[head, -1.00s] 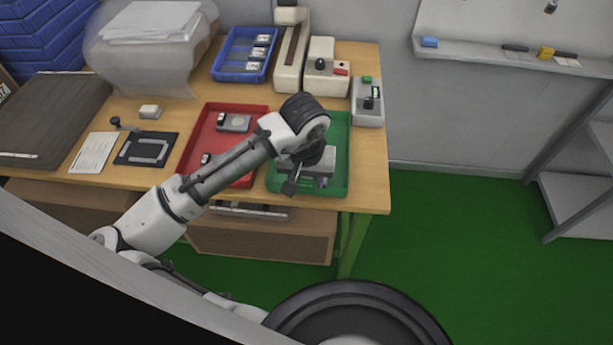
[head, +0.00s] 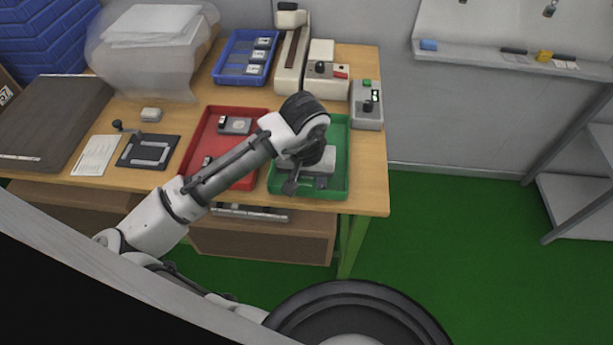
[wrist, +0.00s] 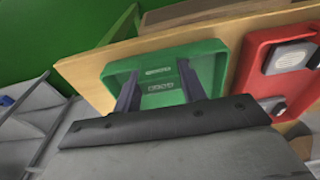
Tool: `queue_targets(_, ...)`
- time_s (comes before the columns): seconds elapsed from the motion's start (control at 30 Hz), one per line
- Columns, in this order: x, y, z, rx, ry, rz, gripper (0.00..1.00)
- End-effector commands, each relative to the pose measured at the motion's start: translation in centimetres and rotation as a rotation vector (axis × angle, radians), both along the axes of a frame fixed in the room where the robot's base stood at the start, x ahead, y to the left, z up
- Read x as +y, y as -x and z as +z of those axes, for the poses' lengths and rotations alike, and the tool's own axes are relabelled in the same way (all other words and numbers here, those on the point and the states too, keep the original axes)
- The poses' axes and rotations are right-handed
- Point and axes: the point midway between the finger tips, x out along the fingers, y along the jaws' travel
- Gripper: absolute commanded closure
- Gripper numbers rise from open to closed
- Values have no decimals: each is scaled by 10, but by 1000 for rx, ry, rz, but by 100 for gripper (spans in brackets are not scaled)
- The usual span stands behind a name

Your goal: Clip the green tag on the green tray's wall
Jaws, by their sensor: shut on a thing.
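The green tray (head: 341,152) sits at the table's front right, beside the red tray. My gripper is over it and hides much of its inside in the head view. In the wrist view the green tray (wrist: 207,58) lies beyond my gripper (wrist: 158,70), whose two fingers stand apart on something between them. That is the green tag, which is hard to tell from the tray because both are green. Two pale printed marks show between the fingers; I cannot tell which is on the tag. Whether the tag touches the tray's wall is not clear.
The red tray (head: 257,114) with small grey parts is just left of the green tray. A grey control box (head: 368,117) stands behind at the right. A blue tray (head: 226,72) is at the back. The table's front edge is close to the green tray.

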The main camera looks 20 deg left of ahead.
Motion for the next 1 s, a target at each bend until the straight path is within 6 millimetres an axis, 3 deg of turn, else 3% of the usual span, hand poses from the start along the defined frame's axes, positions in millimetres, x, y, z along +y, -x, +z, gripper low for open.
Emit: queue_targets(1.0,0,0,-6,0,1,0,80)
